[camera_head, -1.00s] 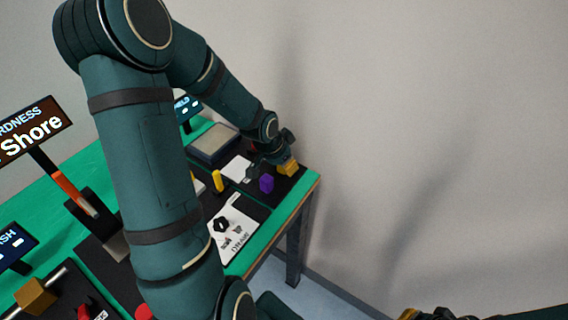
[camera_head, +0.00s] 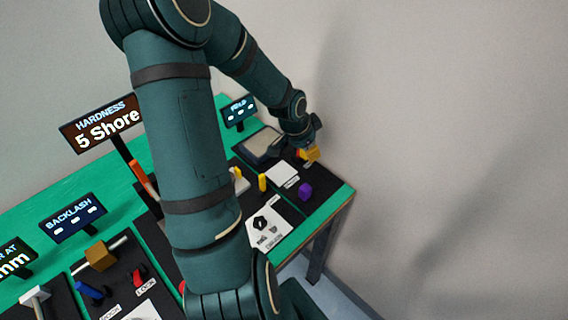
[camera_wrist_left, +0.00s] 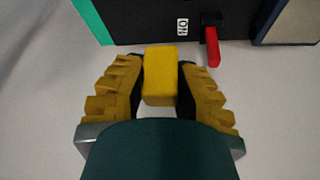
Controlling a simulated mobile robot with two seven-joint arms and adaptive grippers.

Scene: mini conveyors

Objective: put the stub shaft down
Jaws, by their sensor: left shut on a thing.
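My left gripper (camera_wrist_left: 160,85) has yellow ribbed fingers, shut on both sides of a yellow block-like piece (camera_wrist_left: 160,75), which I take to be the stub shaft. In the wrist view the piece is over a pale surface, just off the edge of a dark panel; its lower end is hidden. In the head view my left gripper (camera_head: 311,154) is at the far right end of the table, and the piece cannot be told from the yellow fingers there. My right gripper is not in view.
A red lever (camera_wrist_left: 212,46) by an "ON" label stands near the held piece. A purple piece (camera_head: 305,191), a yellow upright piece (camera_head: 262,182) and a white plate (camera_head: 282,173) are on the dark panel. Display signs (camera_head: 72,218) line the green table (camera_head: 45,213).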

